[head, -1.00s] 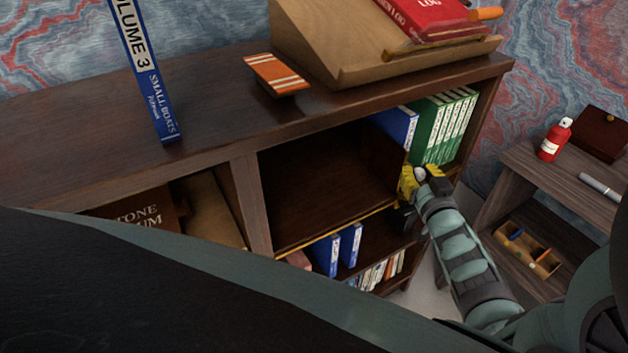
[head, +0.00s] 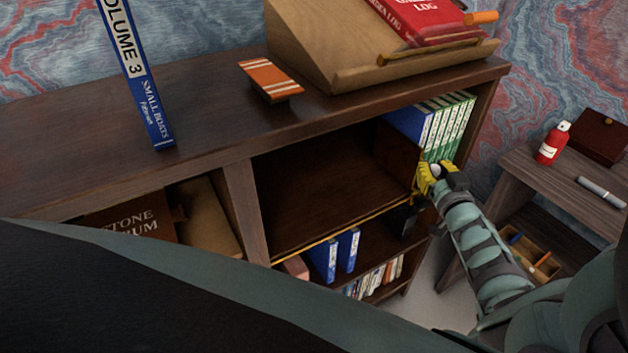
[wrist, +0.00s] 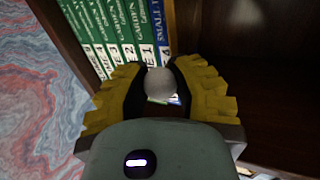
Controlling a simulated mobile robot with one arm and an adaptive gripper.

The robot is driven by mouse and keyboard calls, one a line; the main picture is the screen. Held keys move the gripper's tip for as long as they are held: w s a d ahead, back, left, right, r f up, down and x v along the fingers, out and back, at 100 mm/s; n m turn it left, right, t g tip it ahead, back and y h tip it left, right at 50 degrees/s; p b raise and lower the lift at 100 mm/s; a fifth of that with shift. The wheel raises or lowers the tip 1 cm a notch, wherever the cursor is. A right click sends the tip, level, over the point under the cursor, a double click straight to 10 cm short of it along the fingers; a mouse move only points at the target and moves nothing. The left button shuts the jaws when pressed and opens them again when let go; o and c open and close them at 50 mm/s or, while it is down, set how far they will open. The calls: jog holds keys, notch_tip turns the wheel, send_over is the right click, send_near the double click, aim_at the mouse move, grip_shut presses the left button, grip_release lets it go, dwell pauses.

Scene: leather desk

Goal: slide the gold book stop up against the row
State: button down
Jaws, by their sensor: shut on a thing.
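The book stop shows as a dark brown upright panel (head: 397,153) in the upper shelf bay, on the left side of the row. Its gold colour is not clear to me. A pale round knob (wrist: 160,81) sits between my gripper's yellow fingers (wrist: 158,90), and my gripper (head: 430,177) is shut on it at the front of the shelf. The row has a blue book (head: 408,122) beside the panel and several green books (head: 450,125) to its right. The panel appears close to the blue book; whether they touch is hidden.
A gold strip (head: 335,232) runs along the shelf's front edge. The bay left of the panel is empty. Blue books (head: 347,250) stand on the lower shelf. A side table (head: 550,178) with a red bottle (head: 552,143) stands to the right.

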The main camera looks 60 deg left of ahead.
jog(key=c, duration=0.9)
grip_release()
jog(key=shift+d+f, duration=0.2)
jog(key=shift+d, duration=0.05)
jog(key=shift+o, duration=1)
jog(key=shift+a+r, duration=0.1)
jog(key=v, duration=1.2)
